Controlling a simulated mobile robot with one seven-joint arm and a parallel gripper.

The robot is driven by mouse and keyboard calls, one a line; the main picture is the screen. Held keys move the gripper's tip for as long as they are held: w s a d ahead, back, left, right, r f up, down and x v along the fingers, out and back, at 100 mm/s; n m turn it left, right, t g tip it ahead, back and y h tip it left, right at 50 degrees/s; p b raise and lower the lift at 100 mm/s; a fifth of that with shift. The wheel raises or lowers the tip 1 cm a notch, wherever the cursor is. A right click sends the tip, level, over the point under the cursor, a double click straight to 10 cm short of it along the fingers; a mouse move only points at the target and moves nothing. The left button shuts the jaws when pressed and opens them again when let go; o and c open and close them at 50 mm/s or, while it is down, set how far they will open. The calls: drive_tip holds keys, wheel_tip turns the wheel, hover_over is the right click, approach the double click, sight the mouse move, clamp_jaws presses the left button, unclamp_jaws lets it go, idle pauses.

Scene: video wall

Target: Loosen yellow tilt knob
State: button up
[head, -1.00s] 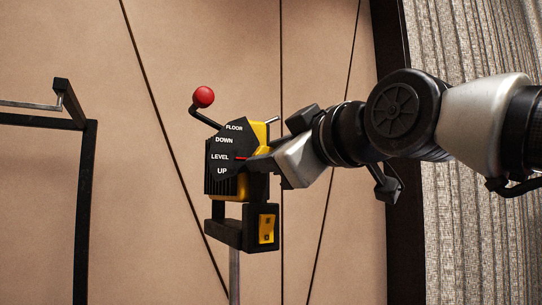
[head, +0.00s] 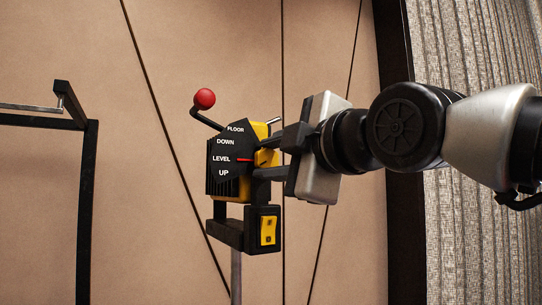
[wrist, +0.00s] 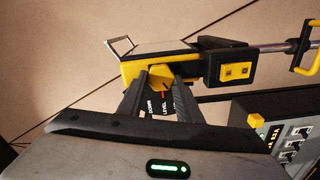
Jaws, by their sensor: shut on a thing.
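The yellow tilt knob (wrist: 161,76) is on the side of a black and yellow control head (head: 233,187) atop a post. My gripper (head: 265,158) reaches it from the right in the head view. In the wrist view its two fingers (wrist: 160,84) sit on either side of the knob, shut on it. The dial plate (head: 225,143) reads FLOOR, DOWN, LEVEL, UP, and its red pointer is at LEVEL. In the head view the knob is partly hidden by the fingers.
A lever with a red ball (head: 204,99) sticks up left of the dial. A yellow rocker switch (head: 267,230) is below the gripper. A black frame (head: 86,200) stands at the left.

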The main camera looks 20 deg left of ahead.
idle(0.4)
drive_tip(key=o, duration=1)
drive_tip(key=shift+o, duration=0.2)
drive_tip(key=b+v, duration=0.2)
drive_tip(key=v, duration=1.5)
drive_tip(key=shift+d, duration=0.25)
